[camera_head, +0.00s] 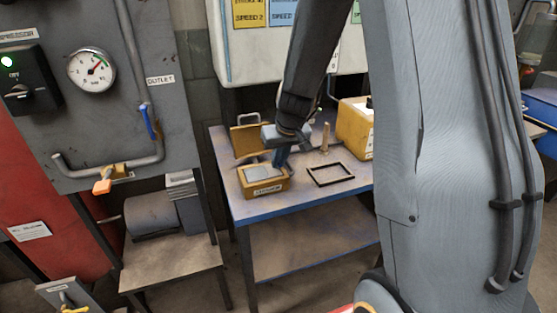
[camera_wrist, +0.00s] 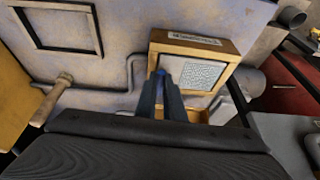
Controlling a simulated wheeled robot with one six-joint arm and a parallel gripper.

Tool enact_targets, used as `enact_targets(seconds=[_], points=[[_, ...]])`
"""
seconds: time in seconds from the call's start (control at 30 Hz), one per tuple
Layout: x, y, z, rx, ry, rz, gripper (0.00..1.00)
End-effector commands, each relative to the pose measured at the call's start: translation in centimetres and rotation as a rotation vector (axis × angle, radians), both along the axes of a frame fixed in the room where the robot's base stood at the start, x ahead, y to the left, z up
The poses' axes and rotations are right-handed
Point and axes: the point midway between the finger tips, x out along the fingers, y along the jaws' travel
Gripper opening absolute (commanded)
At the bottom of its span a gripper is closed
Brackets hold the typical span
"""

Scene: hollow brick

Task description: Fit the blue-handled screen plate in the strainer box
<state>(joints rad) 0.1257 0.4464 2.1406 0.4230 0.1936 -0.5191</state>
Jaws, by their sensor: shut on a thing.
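The yellow strainer box (camera_head: 265,187) stands on the table, its label facing front. The grey screen plate (camera_head: 263,173) lies at the box's open top. In the wrist view, the light perforated plate (camera_wrist: 200,74) shows inside the rim of the box (camera_wrist: 226,47). My gripper (camera_head: 279,165) points down at the plate's right side. In the wrist view my gripper (camera_wrist: 165,80) is shut on the plate's blue handle (camera_wrist: 162,71), mostly hidden between the fingers. I cannot tell whether the plate sits fully level in the box.
A black rectangular frame (camera_head: 331,174) lies on the table to the right of the box. A wooden-handled tool (camera_head: 325,138) stands behind it. A yellow panel (camera_head: 247,139) stands behind the box, and a yellow container (camera_head: 354,128) is at the back right. The table's front edge (camera_head: 300,208) is clear.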

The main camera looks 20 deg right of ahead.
Motion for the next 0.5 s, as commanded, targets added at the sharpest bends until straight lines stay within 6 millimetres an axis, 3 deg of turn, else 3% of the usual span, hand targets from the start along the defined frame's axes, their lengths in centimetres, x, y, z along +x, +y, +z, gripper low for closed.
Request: enact_targets(seconds=[0.27,0.3,0.4,0.5], points=[[0.03,-0.01,-0.4,0.0,-0.001,0.0,0.0],[0.03,-0.01,-0.41,0.0,-0.001,0.0,0.1],[0.02,-0.01,-0.36,0.0,-0.001,0.0,0.27],[0.0,-0.01,-0.36,0.0,0.0,0.0,0.3]])
